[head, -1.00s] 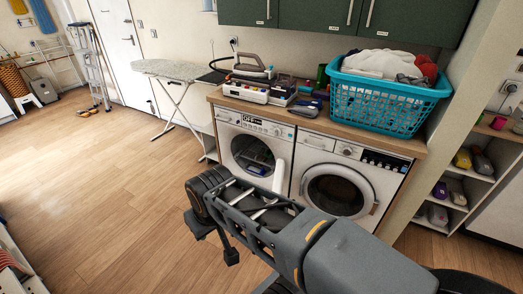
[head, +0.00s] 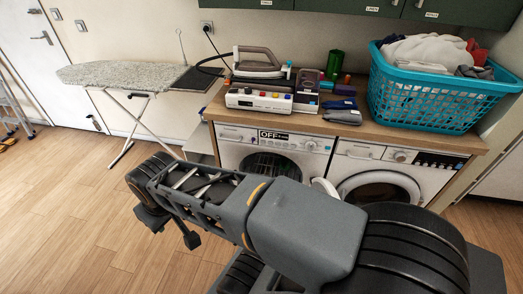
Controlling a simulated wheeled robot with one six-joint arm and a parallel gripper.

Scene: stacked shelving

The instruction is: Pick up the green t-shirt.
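I cannot make out a green t-shirt. A turquoise laundry basket (head: 436,103) stands on the wooden counter at the right. White cloth (head: 432,49) is heaped in it, with smaller red (head: 474,48) and grey (head: 474,71) pieces beside it and some dark purple at the back left. The basket's lower contents are hidden. My gripper (head: 172,231) is at the lower left, in front of the counter and well away from the basket. Its two dark fingertips look apart, with floor showing between them and nothing held.
The counter (head: 358,131) lies over two white washing machines. An iron (head: 259,64), a white device with coloured buttons (head: 258,97), a green cylinder (head: 335,64) and small items crowd its left half. An ironing board (head: 136,73) stands left. Green cabinets hang above. Floor (head: 60,190) at left is clear.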

